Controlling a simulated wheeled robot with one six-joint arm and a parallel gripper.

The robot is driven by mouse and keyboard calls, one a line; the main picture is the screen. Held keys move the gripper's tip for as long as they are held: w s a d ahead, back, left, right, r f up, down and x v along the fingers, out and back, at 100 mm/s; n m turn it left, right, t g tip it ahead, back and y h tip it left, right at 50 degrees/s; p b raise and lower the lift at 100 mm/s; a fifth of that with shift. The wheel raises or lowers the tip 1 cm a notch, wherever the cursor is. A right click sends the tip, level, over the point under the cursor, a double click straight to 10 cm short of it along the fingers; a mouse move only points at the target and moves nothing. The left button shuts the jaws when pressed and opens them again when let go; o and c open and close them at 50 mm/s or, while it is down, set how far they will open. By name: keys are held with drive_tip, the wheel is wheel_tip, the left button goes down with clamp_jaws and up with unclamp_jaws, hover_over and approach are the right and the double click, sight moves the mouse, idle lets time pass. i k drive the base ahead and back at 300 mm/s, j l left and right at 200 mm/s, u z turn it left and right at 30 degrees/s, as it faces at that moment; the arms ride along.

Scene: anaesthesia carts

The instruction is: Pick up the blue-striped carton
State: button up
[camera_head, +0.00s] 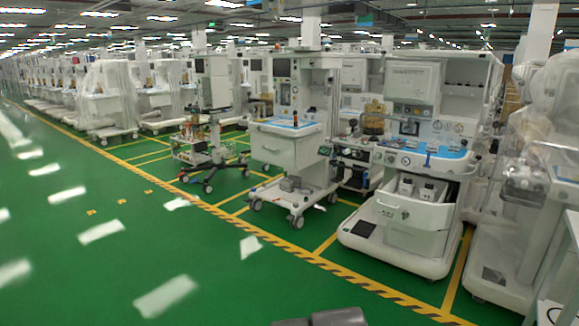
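I cannot make out a carton with clear blue stripes. Two small white box-like items with dark marks, one on the left (406,185) and one on the right (428,191), stand in the open top of the pulled-out drawer (402,212) of the large white cart at the right. They are too small to tell whether either has blue stripes. My gripper is not seen; only a dark grey part of my arm shows at the bottom edge.
The white cart's base (395,251) reaches out low in front of its drawer. Another cart (275,150) stands to its left, and a plastic-wrapped machine (515,205) to its right. Black-and-yellow floor tape (290,247) runs in front. The green floor (130,200) at the left is clear.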

sight(454, 147)
drive_tip(key=z, duration=1.1)
